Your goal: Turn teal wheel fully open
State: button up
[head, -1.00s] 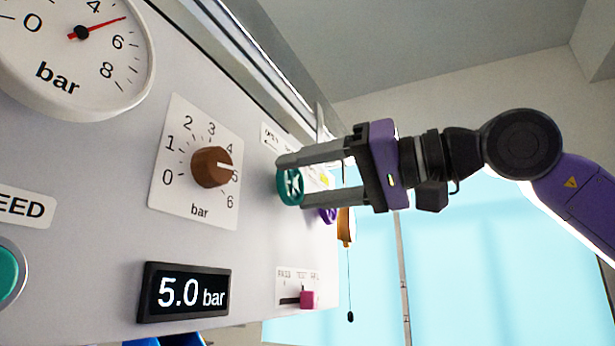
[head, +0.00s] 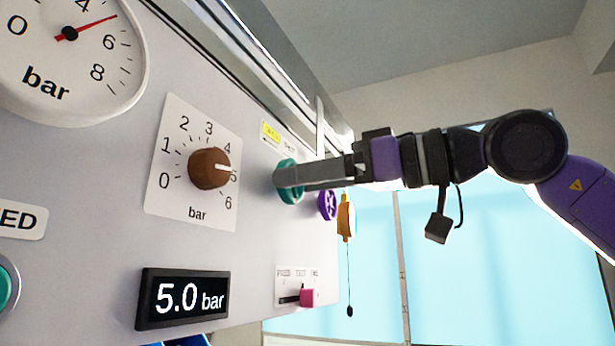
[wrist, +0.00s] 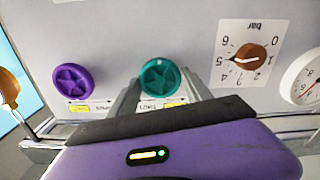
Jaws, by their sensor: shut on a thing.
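The teal wheel (head: 289,182) is a small round handwheel on the grey panel, right of the brown knob. It also shows in the wrist view (wrist: 160,78), with one finger on each side of its rim. My gripper (head: 291,176) is shut on the wheel and points left at the panel. In the head view the fingers overlap and cover part of the wheel. Above the wheel are two small labels; the left one (head: 270,132) is yellow, the other white.
A purple wheel (head: 327,204) sits close beside the teal one. The brown knob (head: 208,168) points at 5, the display (head: 183,298) reads 5.0 bar. A pink slider (head: 307,297) is below.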

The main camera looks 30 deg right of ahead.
jog(key=shift+f, duration=0.25)
jog(key=o, duration=1.4)
jog(key=shift+c, duration=0.2)
jog(key=shift+r, duration=0.15)
jog(key=shift+s, duration=0.1)
jog(key=b+v, duration=0.2)
jog(key=v, duration=0.5)
jog(key=shift+s+d, duration=0.2)
jog(key=shift+d, duration=0.05)
